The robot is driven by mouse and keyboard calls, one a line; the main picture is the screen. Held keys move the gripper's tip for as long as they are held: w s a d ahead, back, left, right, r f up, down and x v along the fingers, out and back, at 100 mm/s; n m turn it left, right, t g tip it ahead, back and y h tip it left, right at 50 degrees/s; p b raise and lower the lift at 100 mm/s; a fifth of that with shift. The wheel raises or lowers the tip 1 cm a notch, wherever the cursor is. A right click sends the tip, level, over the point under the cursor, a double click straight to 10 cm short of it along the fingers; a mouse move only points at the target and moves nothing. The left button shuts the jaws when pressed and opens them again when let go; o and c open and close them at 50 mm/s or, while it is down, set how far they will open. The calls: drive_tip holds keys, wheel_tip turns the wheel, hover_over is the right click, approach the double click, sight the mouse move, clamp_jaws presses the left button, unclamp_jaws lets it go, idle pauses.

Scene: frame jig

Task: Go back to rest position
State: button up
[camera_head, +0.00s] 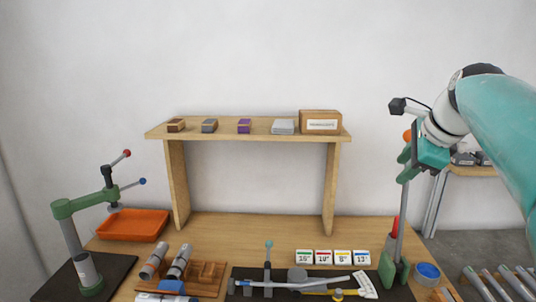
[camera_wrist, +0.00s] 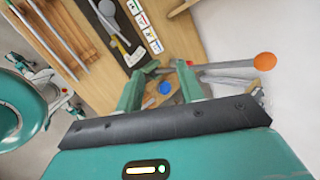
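My gripper (camera_head: 405,165) is raised above the right end of the workbench (camera_head: 225,228), in front of a tall lever tool with an orange knob (camera_head: 407,136) and a green base (camera_head: 393,272). In the wrist view, its two green fingers (camera_wrist: 166,66) are apart with nothing held between them. The blue roll (camera_wrist: 165,88) shows through the gap, well below on the bench. The lever tool's orange knob (camera_wrist: 264,61) appears to the right of the fingers. I cannot tell whether a finger touches the lever.
A wooden shelf (camera_head: 240,134) with small boxes stands at the back. An orange tray (camera_head: 132,224) and a green jointed stand (camera_head: 65,208) are at the left. Number cards (camera_head: 333,257), a dark tool mat (camera_head: 240,272) and a wooden fixture (camera_head: 207,275) lie in front.

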drive_tip(key=s+a+f+n, duration=0.6)
drive_tip(key=s+f+n, duration=0.4)
drive_tip(key=s+f, duration=0.1)
drive_tip(key=s+a+f+n+g+h, duration=0.1)
drive_tip(key=s+a+f+n, duration=0.5)
drive_tip(key=s+f+n, duration=0.5)
drive_tip(key=shift+s+a+f, duration=0.2)
drive_tip(key=shift+a+f, duration=0.2)
drive_tip(key=shift+f, duration=0.05)
idle(0.3)
